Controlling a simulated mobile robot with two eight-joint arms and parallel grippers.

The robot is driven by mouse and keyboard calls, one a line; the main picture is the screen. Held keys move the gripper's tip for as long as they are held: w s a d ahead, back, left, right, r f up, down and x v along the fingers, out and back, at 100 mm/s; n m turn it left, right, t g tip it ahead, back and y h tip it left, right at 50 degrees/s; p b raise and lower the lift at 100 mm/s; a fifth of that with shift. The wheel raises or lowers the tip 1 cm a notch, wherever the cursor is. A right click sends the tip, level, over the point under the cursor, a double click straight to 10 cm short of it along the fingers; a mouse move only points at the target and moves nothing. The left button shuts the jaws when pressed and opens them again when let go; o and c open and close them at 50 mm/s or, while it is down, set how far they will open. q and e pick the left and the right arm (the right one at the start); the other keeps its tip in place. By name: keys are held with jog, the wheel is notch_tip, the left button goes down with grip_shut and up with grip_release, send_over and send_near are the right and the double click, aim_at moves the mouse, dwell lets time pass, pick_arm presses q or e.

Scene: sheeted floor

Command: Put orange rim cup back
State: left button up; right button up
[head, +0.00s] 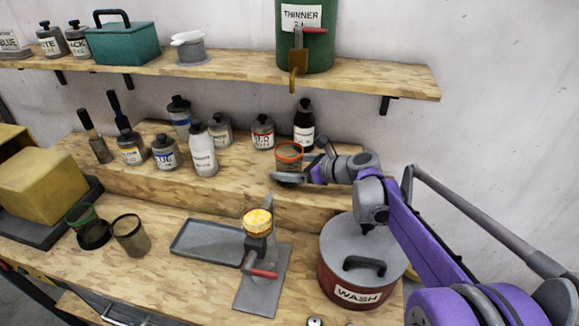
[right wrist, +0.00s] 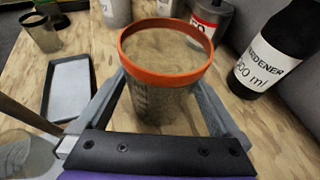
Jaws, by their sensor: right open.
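The orange rim cup (head: 289,157) is a see-through cup standing upright on the raised wooden step at the back of the bench. In the right wrist view the cup (right wrist: 165,80) stands between the two fingers of my right gripper (right wrist: 160,110). The fingers are spread, with one on each side of it. In the head view my right gripper (head: 290,179) is at the cup's lower front. Whether the fingers touch the cup I cannot tell. My left gripper is not in view.
A red-label bottle (head: 263,133) and a dark hardener bottle (head: 304,127) stand close behind the cup. Several more bottles stand to its left. Below are a grey tray (head: 208,239), a stand with a yellow-filled cup (head: 257,222), a green-rim cup (head: 91,230), a black-rim cup (head: 131,238) and a wash pot (head: 347,285).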

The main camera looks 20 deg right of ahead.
jog(key=v, duration=1.2)
jog(key=shift+s+a, duration=0.1)
jog(key=shift+c, duration=0.3)
dwell(0.6)
